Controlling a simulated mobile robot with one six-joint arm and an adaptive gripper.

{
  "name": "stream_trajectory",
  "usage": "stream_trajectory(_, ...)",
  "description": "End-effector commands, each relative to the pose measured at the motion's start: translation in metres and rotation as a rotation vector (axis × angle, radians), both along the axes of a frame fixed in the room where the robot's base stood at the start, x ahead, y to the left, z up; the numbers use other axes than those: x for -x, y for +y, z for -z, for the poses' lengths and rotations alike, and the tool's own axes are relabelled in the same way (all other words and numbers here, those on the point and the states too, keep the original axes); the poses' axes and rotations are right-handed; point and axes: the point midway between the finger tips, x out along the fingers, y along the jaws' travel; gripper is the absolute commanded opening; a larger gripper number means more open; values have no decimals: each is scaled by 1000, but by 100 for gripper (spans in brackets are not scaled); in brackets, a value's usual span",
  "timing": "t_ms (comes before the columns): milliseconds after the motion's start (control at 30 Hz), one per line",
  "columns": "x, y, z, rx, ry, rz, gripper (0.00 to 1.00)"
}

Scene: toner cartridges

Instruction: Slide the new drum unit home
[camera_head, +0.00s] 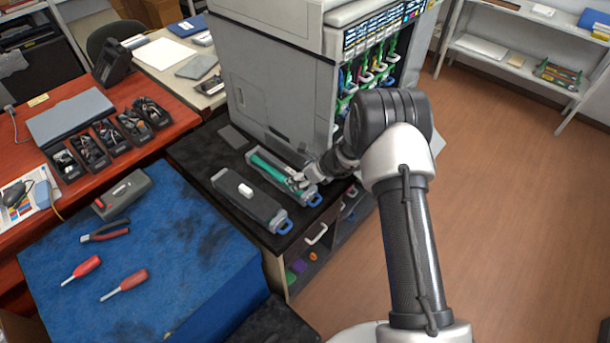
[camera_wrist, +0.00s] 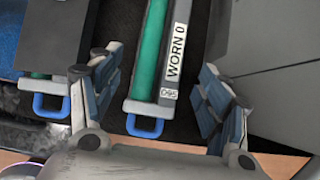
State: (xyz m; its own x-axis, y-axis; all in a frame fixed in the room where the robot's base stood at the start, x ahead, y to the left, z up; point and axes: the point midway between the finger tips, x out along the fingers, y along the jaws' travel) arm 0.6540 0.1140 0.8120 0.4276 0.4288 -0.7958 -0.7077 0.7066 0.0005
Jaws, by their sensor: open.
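A drum unit with a green roller and blue loop handle (camera_head: 268,168) lies on the dark cabinet top. Its label in the wrist view reads "WORN 0", the rest cut off, and "095" (camera_wrist: 150,60). My gripper (camera_head: 308,178) is open over this unit's handle end, with a finger pad on each side in the wrist view (camera_wrist: 157,80); contact cannot be told. A second unit under a dark cover (camera_head: 245,197), also with a blue handle, lies to its left; no label shows on it. The printer (camera_head: 275,75) has an open bay (camera_head: 372,75) with green and other coloured parts, partly hidden by my arm.
The dark cabinet top (camera_head: 205,150) is narrow, with drawers below. Shelves (camera_head: 520,45) stand far right; the floor between is clear.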

Motion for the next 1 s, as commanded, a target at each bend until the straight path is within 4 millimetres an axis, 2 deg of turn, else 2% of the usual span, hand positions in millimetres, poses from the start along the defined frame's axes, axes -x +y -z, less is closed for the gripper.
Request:
stream_trajectory(100,-6,8,17,0,1,-3,70)
stream_trajectory(500,-30,31,60,1,-1,-4,70)
stream_trajectory(733,-35,37,68,1,-1,-3,70)
stream_trajectory(1000,-36,37,68,1,-1,-3,70)
